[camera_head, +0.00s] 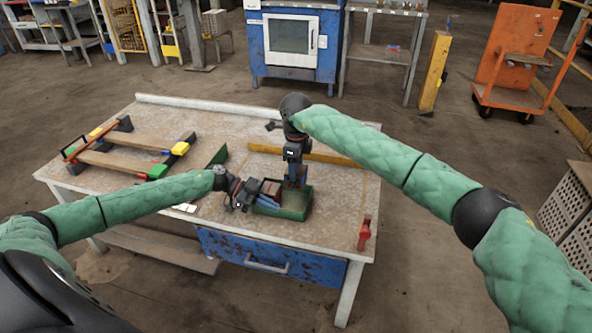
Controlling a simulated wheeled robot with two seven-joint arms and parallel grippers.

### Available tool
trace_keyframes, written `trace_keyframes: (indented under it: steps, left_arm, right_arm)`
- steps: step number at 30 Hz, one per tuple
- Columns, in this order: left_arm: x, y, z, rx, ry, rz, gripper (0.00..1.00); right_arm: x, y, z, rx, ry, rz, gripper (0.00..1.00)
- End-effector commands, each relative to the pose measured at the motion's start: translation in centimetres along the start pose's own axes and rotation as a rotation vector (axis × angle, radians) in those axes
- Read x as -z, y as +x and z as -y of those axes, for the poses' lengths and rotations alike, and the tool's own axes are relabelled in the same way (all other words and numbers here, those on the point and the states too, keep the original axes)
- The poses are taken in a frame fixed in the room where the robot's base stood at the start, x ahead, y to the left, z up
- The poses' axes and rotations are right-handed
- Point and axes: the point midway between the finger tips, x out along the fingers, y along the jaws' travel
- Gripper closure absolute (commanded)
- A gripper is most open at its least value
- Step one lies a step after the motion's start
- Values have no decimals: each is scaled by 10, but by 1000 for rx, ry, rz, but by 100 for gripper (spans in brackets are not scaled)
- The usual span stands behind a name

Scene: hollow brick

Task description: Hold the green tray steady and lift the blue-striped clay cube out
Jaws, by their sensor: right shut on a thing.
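The green tray (294,214) sits on the worktable near its front edge. My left gripper (241,200) is at the tray's left end, close to its rim. Whether its jaws are open or shut on the rim is too small to tell. My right gripper (295,182) points down into the tray from above, shut on the blue-striped clay cube, which is mostly hidden by the fingers. Whether the cube touches the tray floor cannot be told. A reddish-brown block (270,189) shows at the tray's left part, beside the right gripper.
A wooden frame with clamps (125,150) lies at the table's back left. A yellowish wooden bar (325,158) lies behind the tray. A red tool (364,234) stands near the right front edge. The tabletop (335,215) right of the tray is mostly bare.

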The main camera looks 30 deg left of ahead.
Motion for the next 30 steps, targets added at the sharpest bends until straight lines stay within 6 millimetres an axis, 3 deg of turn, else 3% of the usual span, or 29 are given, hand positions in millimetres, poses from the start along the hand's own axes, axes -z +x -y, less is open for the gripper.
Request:
trace_keyframes:
  steps: [3, 7, 8, 20, 30]
  left_arm:
    - [-1, 0, 0, 0, -1, 1, 100]
    - [-1, 0, 0, 0, -1, 1, 74]
    - [0, 0, 0, 0, -1, 0, 72]
    - [0, -8, 0, 1, -1, 2, 72]
    - [-1, -67, 0, 0, -1, 4, 72]
  right_arm:
    - [0, 0, 0, 0, 0, 0, 69]
    - [0, 0, 0, 0, 0, 0, 69]
    - [0, 0, 0, 0, 0, 0, 69]
    - [0, 0, 0, 0, 0, 1, 69]
    - [0, 0, 0, 0, 0, 1, 69]
